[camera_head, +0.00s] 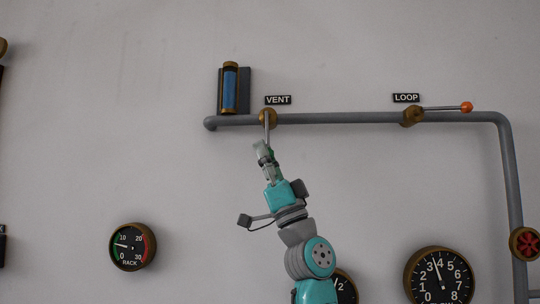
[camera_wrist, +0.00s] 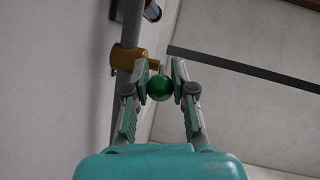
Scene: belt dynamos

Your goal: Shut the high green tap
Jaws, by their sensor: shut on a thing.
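The high green tap is the brass valve (camera_head: 268,117) under the VENT label on the upper pipe. Its thin lever (camera_head: 267,132) points down, across the pipe's line. The lever's green ball (camera_wrist: 159,88) shows in the wrist view, between my fingers. The brass valve body (camera_wrist: 126,57) is just beyond it, on the grey pipe. My gripper (camera_head: 261,150) reaches up from below and is shut on the green ball. In the head view my fingers hide the ball.
To the right on the same pipe is the LOOP valve (camera_head: 412,115), its lever lying along the pipe with an orange ball (camera_head: 466,107). A blue sight glass (camera_head: 230,88) stands above the pipe's left end. A red handwheel (camera_head: 525,243) and gauges (camera_head: 132,246) are lower.

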